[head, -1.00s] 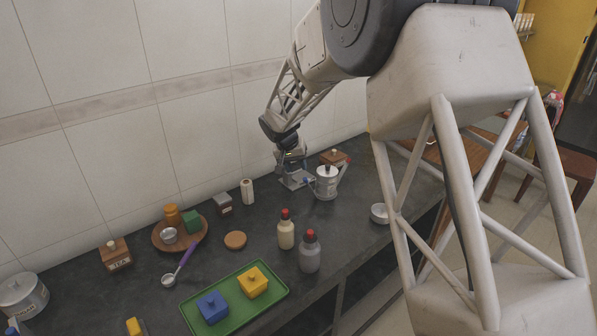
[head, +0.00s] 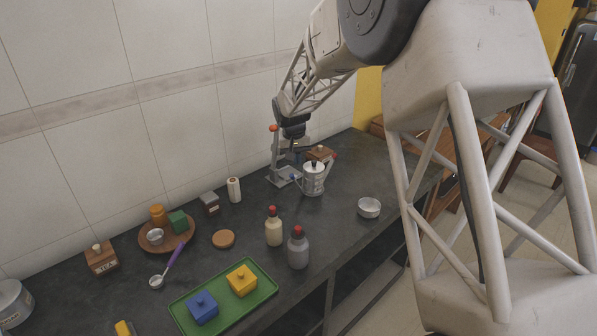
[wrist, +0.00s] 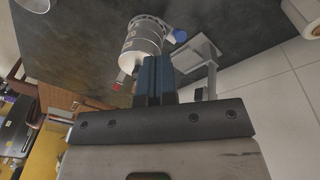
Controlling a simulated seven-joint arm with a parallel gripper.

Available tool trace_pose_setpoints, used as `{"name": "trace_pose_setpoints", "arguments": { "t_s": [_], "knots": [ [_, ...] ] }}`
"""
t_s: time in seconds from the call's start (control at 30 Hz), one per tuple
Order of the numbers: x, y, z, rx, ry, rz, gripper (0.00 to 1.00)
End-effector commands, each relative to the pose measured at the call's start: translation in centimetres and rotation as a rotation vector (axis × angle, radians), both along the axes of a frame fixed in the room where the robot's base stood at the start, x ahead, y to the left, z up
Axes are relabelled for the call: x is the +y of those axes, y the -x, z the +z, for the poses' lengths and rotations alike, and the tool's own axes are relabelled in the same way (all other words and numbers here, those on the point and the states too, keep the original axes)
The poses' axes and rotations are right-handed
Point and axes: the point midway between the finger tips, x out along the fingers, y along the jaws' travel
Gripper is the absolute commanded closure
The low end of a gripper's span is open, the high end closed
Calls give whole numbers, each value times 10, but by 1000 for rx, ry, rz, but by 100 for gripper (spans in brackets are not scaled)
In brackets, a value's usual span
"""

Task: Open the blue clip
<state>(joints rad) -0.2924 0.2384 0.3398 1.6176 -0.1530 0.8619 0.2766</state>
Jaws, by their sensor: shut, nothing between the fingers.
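The steel canister (head: 313,180) stands on the dark counter at the back right of the head view, and shows in the wrist view (wrist: 143,38). Its blue clip (wrist: 178,36) sticks out from one side; it is small at the canister's left in the head view (head: 296,178). A red-tipped part (wrist: 117,86) sticks out on the opposite side. My gripper (wrist: 153,62) is shut and empty. Its dark fingers appear close beside the canister in the wrist view; contact cannot be told.
A metal stand (head: 275,155) with a red knob is close left of the canister. A steel bowl (head: 369,208) and two red-capped bottles (head: 274,228) are in front. A green tray (head: 225,307) holds blue and yellow boxes.

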Motion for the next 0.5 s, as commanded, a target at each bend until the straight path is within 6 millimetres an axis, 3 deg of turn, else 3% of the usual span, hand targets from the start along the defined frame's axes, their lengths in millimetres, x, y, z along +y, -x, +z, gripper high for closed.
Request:
{"name": "trace_pose_setpoints", "arguments": {
  "t_s": [0.2,0.5],
  "knots": [
    [-37,-5,15,50,-148,101,100],
    [-68,-12,34,35,-312,228,100]
  ]
}}
